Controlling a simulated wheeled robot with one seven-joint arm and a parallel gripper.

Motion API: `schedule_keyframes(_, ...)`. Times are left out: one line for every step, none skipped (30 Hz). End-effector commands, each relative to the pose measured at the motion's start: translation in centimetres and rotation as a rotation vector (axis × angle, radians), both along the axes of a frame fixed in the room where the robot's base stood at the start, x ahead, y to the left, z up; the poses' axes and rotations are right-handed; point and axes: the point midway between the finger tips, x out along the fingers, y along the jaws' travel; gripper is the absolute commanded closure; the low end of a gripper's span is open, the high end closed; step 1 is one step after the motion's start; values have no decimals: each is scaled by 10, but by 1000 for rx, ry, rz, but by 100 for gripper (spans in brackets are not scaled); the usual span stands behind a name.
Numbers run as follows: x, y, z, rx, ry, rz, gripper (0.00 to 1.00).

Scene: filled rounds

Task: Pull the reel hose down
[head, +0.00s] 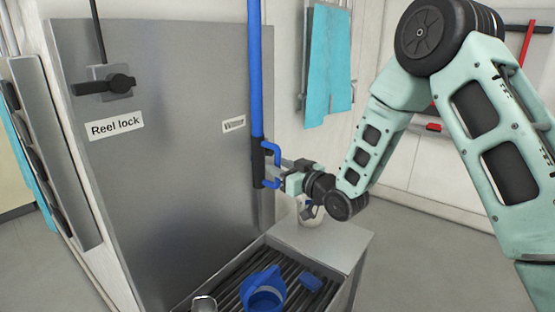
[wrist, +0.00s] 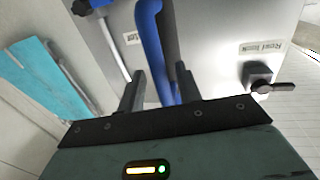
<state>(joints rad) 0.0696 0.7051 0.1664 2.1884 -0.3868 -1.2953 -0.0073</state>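The blue reel hose (head: 255,70) hangs down in front of the steel panel. It ends in a black fitting (head: 258,165) with a blue loop handle (head: 272,150) on its right side. My gripper (head: 281,173) is at the right of the handle, very close to it. In the wrist view the two dark fingers of my gripper (wrist: 160,82) stand apart, with blue tubing (wrist: 150,40) between and beyond them. I see a gap beside the tubing, and I cannot tell whether either finger touches it.
A black reel lock lever (head: 118,84) sits on the steel panel (head: 165,190), above its label. Below is a slatted sink (head: 340,262) holding a blue jug (head: 264,290) and a blue block. Turquoise cloths (head: 328,65) hang behind. Floor at right is clear.

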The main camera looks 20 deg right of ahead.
Motion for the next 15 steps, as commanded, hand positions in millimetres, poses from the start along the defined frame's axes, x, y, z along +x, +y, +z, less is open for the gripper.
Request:
schedule_keyframes(5,3,2,0,0,1,66)
schedule_keyframes(7,4,1,0,0,1,66)
schedule_keyframes(9,5,1,0,1,1,66)
schedule_keyframes(11,6,1,0,1,1,66)
schedule_keyframes(12,6,0,0,1,1,66)
schedule_keyframes(13,7,0,0,0,1,66)
schedule_keyframes(13,7,0,0,0,1,66)
schedule_keyframes(14,7,0,0,0,1,66)
schedule_keyframes(14,7,0,0,0,1,66)
schedule_keyframes(14,7,-1,0,0,1,66)
schedule_keyframes(14,7,-1,0,0,1,66)
schedule_keyframes(14,7,-1,0,0,1,66)
schedule_keyframes(14,7,-1,0,0,1,66)
schedule_keyframes(14,7,-1,0,0,1,66)
schedule_keyframes(13,7,-1,0,0,1,74)
